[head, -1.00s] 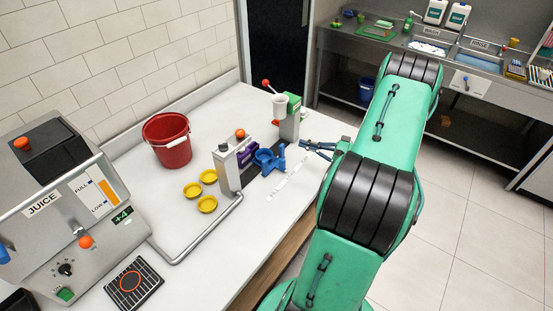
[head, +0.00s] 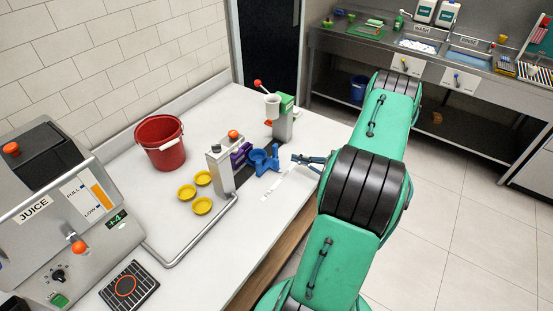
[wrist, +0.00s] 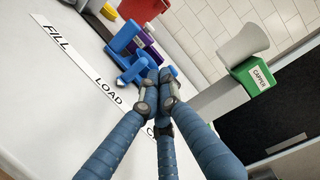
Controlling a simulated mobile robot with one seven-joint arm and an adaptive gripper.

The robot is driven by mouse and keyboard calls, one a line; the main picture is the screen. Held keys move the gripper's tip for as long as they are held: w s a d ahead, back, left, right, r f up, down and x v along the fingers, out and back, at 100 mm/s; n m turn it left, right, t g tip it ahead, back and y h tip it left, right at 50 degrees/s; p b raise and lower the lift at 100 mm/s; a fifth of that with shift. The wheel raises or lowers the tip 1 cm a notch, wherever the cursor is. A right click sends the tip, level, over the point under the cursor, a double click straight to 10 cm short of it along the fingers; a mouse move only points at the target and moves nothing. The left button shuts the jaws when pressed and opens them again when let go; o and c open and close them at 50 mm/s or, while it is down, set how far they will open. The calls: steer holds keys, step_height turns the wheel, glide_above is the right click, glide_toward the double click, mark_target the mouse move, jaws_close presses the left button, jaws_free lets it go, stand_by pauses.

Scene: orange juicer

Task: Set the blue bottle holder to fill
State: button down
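The blue bottle holder (head: 262,162) stands on the counter between the filling post (head: 219,168) and the capper post (head: 283,122). It has a ring and an upright handle; it also shows in the wrist view (wrist: 124,40). A white strip (head: 281,184) lies in front of it; the wrist view reads FILL (wrist: 57,37), LOAD (wrist: 108,91) and a partly hidden word. The holder appears nearer LOAD than FILL. My gripper (head: 295,158) is just right of the handle, apparently apart from it. In the wrist view its fingertips (wrist: 157,82) are together, with nothing visible between them.
Several yellow caps (head: 202,178) lie left of the filling post, with a red bucket (head: 160,142) behind. A grey pipe (head: 205,240) runs to the juice machine (head: 55,220). The capper holds a white cone (head: 272,106). The counter's right edge is below my arm.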

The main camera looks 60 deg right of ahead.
mark_target(275, 153)
steer(key=shift+w, duration=0.15)
steer(key=b+x, duration=0.1)
steer(key=x, duration=0.8)
steer(key=shift+w+a, duration=0.15)
steer(key=shift+w, duration=0.2)
steer(key=shift+a+b, duration=0.35)
steer(key=shift+a, duration=1.6)
steer(key=a, duration=1.2)
steer(key=shift+a, duration=0.35)
steer(key=shift+d, duration=0.2)
